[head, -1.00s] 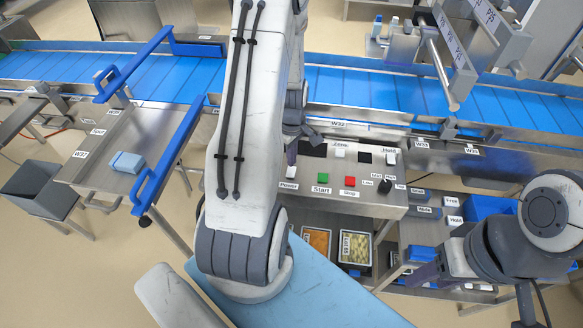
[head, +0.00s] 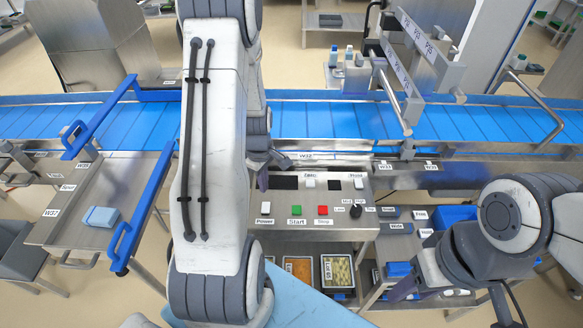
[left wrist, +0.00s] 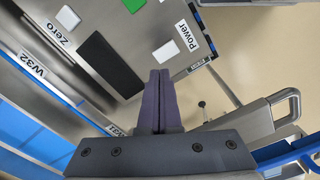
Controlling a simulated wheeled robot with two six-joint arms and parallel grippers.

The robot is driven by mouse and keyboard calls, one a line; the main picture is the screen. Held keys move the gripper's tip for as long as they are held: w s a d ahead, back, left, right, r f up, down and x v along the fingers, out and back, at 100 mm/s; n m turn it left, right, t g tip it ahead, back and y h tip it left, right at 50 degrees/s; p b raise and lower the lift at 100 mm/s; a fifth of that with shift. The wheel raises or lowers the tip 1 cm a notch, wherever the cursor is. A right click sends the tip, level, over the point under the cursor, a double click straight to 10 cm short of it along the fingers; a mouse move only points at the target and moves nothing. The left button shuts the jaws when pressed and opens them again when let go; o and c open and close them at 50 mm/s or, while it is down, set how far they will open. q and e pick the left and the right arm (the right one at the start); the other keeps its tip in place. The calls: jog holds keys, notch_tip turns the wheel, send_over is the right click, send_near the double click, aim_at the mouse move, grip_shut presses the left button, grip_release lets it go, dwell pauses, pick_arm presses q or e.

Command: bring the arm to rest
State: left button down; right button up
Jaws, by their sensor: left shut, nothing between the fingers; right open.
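My left arm reaches up the middle-left of the head view. Its gripper (head: 263,180) is beside the upper left part of the control panel (head: 340,211), partly hidden by the arm. In the left wrist view the two dark purple fingers (left wrist: 160,98) are pressed together with nothing between them. The panel's white button beside the Power label (left wrist: 165,52) and a black pad (left wrist: 112,65) lie beyond the fingertips. My right gripper (head: 401,289) is at the lower right, near the shelves, open; its fingers are only partly visible.
A blue conveyor (head: 330,120) runs across behind the panel. A steel side table with blue rails (head: 138,212) holds a light blue block (head: 101,217) at left. Food bins (head: 337,271) sit below the panel. Scanner-like bars (head: 398,75) stand over the conveyor.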

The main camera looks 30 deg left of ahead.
pick_arm(q)
jog(key=d+r+m+b, duration=0.2)
jog(key=d+r+m, duration=0.25)
jog(key=d, duration=0.45)
jog(key=d+r+m+b, duration=0.1)
jog(key=d+r+m, duration=0.2)
jog(key=d+m, duration=0.45)
jog(key=s+d+r+m+h+b, duration=0.1)
jog(key=s+d+r+m+b, duration=0.2)
jog(key=s+d+m, duration=1)
jog(key=s+d+r, duration=0.1)
jog(key=s+r, duration=0.1)
jog(key=s, duration=0.1)
jog(key=shift+s+d+r+m, duration=0.15)
jog(key=shift+d+r+m, duration=0.15)
jog(key=shift+m, duration=0.1)
jog(key=shift+a, duration=0.1)
